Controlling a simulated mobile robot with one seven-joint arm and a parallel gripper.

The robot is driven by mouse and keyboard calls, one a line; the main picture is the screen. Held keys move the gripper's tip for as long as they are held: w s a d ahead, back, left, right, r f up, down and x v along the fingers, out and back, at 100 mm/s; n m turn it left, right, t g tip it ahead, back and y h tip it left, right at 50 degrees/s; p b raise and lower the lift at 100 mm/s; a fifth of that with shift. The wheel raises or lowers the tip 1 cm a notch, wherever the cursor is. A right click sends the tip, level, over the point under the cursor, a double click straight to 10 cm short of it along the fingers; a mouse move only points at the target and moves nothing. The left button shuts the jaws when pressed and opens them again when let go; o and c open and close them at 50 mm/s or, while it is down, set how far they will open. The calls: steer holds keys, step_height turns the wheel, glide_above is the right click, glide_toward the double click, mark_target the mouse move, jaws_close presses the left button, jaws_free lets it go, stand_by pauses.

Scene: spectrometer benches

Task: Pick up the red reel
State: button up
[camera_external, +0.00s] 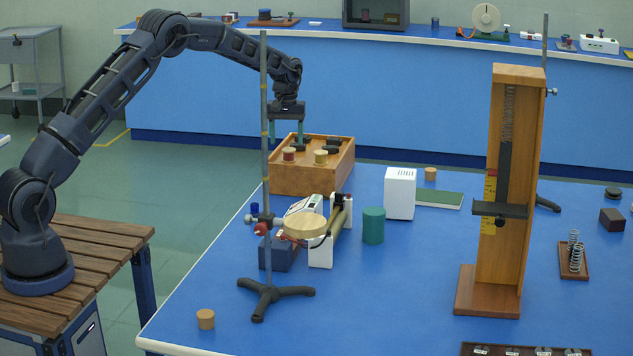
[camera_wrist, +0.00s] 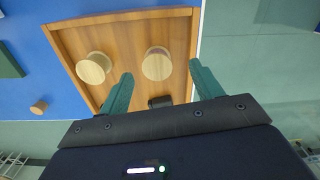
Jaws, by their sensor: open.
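The red reel (camera_external: 289,155) stands upright at the near left inside a wooden tray (camera_external: 300,182). It has a pale wooden top. My gripper (camera_external: 286,142) points down over the tray, open and empty. In the wrist view the right top appears between its green fingers (camera_wrist: 160,72); I see no contact.
Dark pieces (camera_external: 333,146) lie at the tray's back. A tall metal stand (camera_external: 265,200) rises just in front of the tray's left side. A white box (camera_external: 400,193) and a green cylinder (camera_external: 373,225) stand to the right.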

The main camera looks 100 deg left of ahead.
mark_target(289, 149)
steer(key=shift+w+a+f, duration=0.15)
steer(key=shift+a+f, duration=0.05)
steer(key=shift+f, duration=1.1)
steer(key=shift+w+a+f, duration=0.1)
steer(key=shift+a+f, duration=0.05)
steer(key=shift+f, duration=1.1)
steer(key=c, duration=1.1)
steer(key=shift+o, duration=0.2)
steer(key=shift+r, duration=0.1)
